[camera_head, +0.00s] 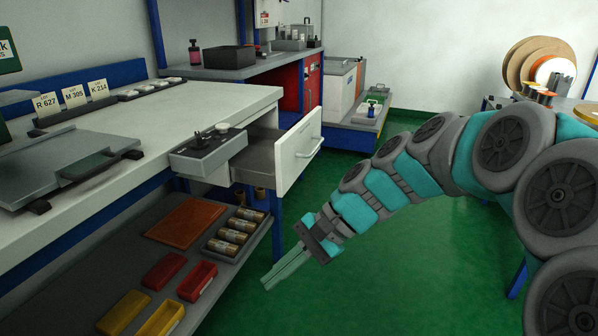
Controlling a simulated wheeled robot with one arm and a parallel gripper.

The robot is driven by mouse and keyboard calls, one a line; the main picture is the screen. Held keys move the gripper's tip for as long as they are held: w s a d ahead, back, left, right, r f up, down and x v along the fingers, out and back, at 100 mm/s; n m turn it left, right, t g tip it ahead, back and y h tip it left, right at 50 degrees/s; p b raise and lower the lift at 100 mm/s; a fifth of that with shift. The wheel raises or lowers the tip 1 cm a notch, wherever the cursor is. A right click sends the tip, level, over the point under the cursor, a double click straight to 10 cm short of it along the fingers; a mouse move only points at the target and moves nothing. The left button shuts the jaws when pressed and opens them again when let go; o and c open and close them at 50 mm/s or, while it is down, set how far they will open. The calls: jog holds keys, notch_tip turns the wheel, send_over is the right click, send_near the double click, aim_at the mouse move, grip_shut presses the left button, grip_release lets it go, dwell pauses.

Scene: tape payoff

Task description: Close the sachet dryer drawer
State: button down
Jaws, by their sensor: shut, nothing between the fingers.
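The sachet dryer drawer (300,150) is a white-fronted drawer with a light bar handle (311,147). It stands pulled out from under the right end of the white workbench (215,100), and its grey side and interior show. My gripper (272,281) is below and slightly left of the drawer front in the picture, over the green floor, pointing down to the left. Its two thin pale fingers lie close together, shut and empty. It appears apart from the drawer.
A grey control box (207,152) juts from the bench edge left of the drawer. A lower shelf (230,262) holds red and yellow bins and several rolls. A grey platform (62,170) stands on the bench. Green floor (345,215) is open right of the drawer.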

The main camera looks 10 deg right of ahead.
jog(key=w+d+r+m+t+y, duration=0.2)
jog(key=w+m+y, duration=0.15)
jog(key=w, duration=0.45)
jog(key=m+t+y+b, duration=0.3)
jog(key=m+t, duration=0.5)
jog(key=m, duration=0.3)
send_near(290, 166)
jog(key=shift+h, duration=0.25)
jog(key=x, duration=0.6)
jog(key=shift+w+a+r, duration=0.1)
jog(key=shift+a+r, duration=0.15)
jog(key=shift+a, duration=0.15)
